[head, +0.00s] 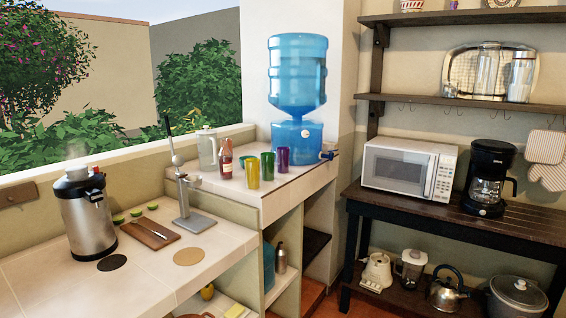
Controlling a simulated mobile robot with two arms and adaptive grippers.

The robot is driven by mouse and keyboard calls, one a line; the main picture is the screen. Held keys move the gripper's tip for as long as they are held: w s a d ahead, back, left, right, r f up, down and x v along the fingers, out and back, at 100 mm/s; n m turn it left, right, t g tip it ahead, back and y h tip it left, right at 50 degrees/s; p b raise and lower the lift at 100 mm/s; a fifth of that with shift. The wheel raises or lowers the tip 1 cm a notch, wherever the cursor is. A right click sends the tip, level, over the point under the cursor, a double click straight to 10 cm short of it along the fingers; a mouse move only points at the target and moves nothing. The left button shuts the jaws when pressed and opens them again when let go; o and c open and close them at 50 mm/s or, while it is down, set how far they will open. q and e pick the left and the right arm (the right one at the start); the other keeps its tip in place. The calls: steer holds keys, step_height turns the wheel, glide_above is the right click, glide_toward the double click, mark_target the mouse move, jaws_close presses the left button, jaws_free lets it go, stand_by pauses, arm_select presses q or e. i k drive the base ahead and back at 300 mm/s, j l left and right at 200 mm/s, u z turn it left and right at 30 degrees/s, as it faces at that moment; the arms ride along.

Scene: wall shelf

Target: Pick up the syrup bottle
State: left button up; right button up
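A small reddish-brown bottle (226,160) with a pale label stands upright on the raised white tiled counter (288,180). It is the one thing in view that looks like the syrup bottle. It stands between a clear glass pitcher (207,150) on its left and a yellow cup (253,173) on its right. Its front is unobstructed. Neither of my grippers shows in the head view.
Green (267,166) and purple (283,158) cups and a blue water dispenser (297,80) stand right of the bottle. A metal lever stand (194,223), cutting board (150,233) and steel urn (87,220) occupy the lower counter. A microwave (400,168) and coffee maker (488,178) are at right.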

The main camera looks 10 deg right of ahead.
mark_target(225, 157)
steer(key=i+l, duration=0.1)
steer(key=i, duration=0.2)
steer(key=i+l+u, duration=0.35)
steer(key=i, duration=0.2)
steer(key=i+l+u, duration=0.3)
steer(key=i+l, duration=0.2)
